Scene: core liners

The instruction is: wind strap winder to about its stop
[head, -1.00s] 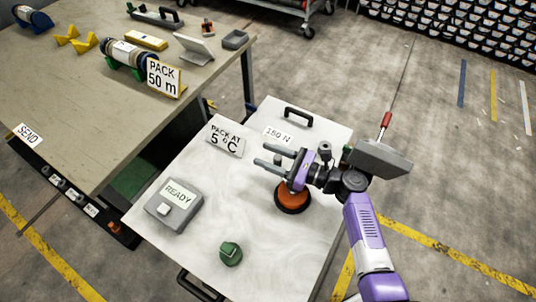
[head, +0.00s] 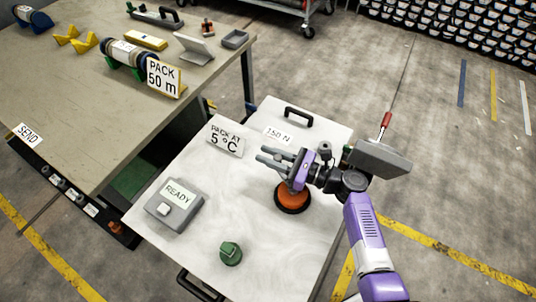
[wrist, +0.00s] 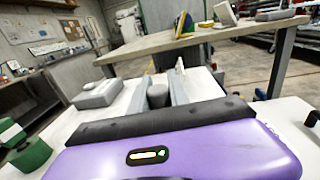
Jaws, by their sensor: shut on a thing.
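My gripper (head: 272,158) reaches left over the white bench top, near the 150 N label (head: 278,135). Its two fingers are shut on a small grey upright knob, which I take to be the strap winder. In the wrist view the knob (wrist: 157,96) stands between the fingers. In the head view the fingers largely hide it. How far it is turned cannot be told.
An orange round knob (head: 292,198) sits just below my gripper. A grey READY box (head: 175,205), a green knob (head: 230,253) and a PACK AT 5°C sign (head: 225,140) stand on the white top (head: 210,220). A black handle (head: 299,116) is behind.

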